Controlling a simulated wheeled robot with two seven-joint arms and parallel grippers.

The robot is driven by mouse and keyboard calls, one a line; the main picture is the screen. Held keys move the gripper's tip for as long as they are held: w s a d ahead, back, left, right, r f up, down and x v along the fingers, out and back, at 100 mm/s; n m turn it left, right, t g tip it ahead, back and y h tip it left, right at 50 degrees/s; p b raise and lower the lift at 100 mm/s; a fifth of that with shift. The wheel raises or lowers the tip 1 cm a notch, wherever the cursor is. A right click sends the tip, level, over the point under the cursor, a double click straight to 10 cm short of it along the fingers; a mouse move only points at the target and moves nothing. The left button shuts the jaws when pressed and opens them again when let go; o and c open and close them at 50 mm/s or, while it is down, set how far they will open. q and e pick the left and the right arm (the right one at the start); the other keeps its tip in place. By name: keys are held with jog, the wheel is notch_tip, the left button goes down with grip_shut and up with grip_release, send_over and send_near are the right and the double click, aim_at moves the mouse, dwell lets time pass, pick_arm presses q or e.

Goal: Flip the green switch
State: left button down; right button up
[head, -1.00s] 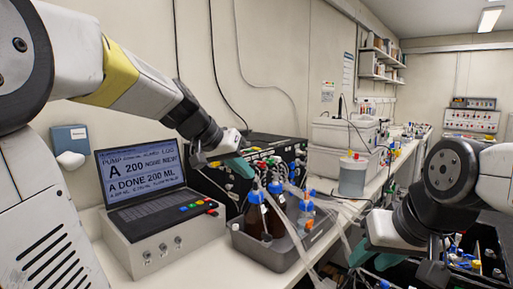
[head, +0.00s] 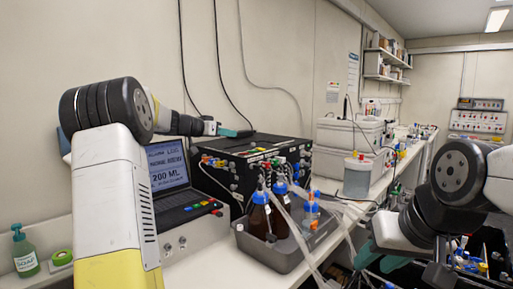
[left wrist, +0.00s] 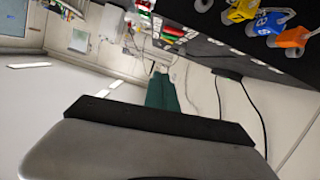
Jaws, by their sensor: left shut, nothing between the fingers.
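The black box (head: 262,150) on the bench carries a row of small coloured fittings along its upper front edge. Green and red ones (head: 272,163) show there, but I cannot tell which is the green switch. My left gripper (head: 238,133) is shut and empty, at the box's upper left edge in the head view. Its dark green fingers (left wrist: 163,95) show together in the left wrist view, with yellow, blue and orange fittings (left wrist: 265,22) at the upper right. My right gripper (head: 380,262) is low at the right, partly hidden by its arm and clutter; its opening is unclear.
A laptop-like console (head: 185,205) with coloured keys stands left of the box, partly behind my left arm. A grey tray (head: 270,258) with blue-capped bottles and tubing sits in front of the box. A soap bottle (head: 25,253) and green tape roll (head: 62,258) are at the far left.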

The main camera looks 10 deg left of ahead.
pick_arm(q)
send_over(249, 154)
jog(key=shift+w+a+f, duration=0.15)
jog(key=shift+w+f, duration=0.1)
jog(key=shift+f, duration=0.35)
jog(key=shift+w+a+f, duration=0.15)
jog(key=shift+w+f, duration=0.05)
jog(key=shift+f, duration=0.4)
notch_tip(249, 154, down, 2)
jog(key=shift+d+f, duration=0.25)
jog(key=shift+f, duration=0.75)
jog(key=shift+d+f, duration=0.1)
jog(key=shift+f, duration=0.2)
jog(key=shift+s, duration=0.1)
jog(key=v, duration=0.7)
jog(key=shift+s+a+r, duration=0.25)
jog(key=shift+s, duration=0.05)
